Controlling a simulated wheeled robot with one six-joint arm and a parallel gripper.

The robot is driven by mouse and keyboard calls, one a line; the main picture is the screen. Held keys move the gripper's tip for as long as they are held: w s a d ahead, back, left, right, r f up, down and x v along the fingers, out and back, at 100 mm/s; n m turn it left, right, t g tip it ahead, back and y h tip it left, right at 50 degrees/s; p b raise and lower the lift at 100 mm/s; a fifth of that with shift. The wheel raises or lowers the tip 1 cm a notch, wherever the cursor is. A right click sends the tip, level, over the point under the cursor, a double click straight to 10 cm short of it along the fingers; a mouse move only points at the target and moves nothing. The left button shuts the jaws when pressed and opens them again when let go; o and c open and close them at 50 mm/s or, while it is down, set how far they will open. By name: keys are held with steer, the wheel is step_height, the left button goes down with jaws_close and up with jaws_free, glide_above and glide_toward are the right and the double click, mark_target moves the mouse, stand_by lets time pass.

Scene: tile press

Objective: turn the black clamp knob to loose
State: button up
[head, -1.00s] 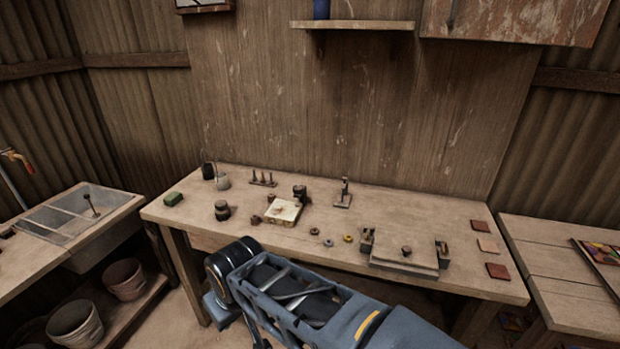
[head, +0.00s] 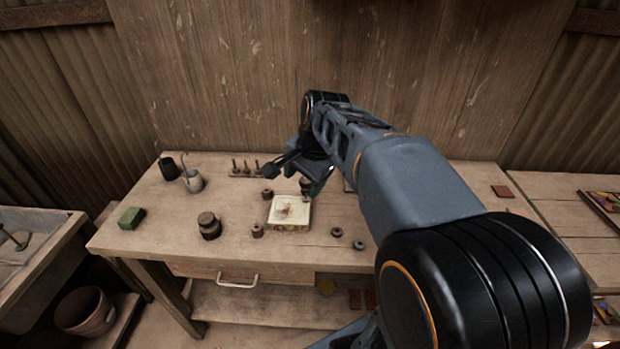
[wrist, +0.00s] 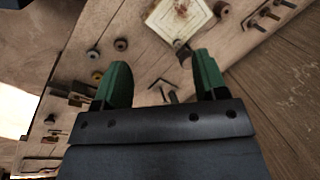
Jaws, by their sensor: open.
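A pale square tile block (head: 290,213) with a brownish mark sits on the workbench, and it also shows at the top of the wrist view (wrist: 180,18). A dark knob-like part (head: 306,183) stands at its back right corner, partly covered by my gripper in the head view. I take it for the black clamp knob; its setting cannot be read. In the wrist view a dark clamp part (wrist: 183,46) shows at the tile's corner, near the right fingertip. My gripper (wrist: 160,60) has green fingers spread wide with nothing between them. It hangs above the bench, apart from the knob.
Dark round pots (head: 209,226) and small brown knobs (head: 258,230) stand around the tile. Small rings (head: 337,232) lie to its right. A green block (head: 131,218) and a wire-handled pot (head: 193,181) are at the left. The wooden wall stands close behind the bench.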

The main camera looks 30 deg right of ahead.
mark_target(306, 180)
steer(key=w+d+r+m+y+b, duration=0.1)
steer(key=w+d+r+m+y, duration=0.1)
steer(key=w+d+m, duration=0.75)
steer(key=a+f+m, duration=0.1)
steer(key=f, duration=0.3)
steer(key=w+a+f+m+b, duration=0.1)
steer(key=f, duration=0.3)
steer(key=w+a+f+m, duration=0.1)
steer(key=f, duration=0.3)
steer(key=shift+a+f+b, duration=0.15)
steer(key=shift+f+b, duration=0.2)
steer(key=shift+c, duration=0.3)
steer(key=c, duration=0.8)
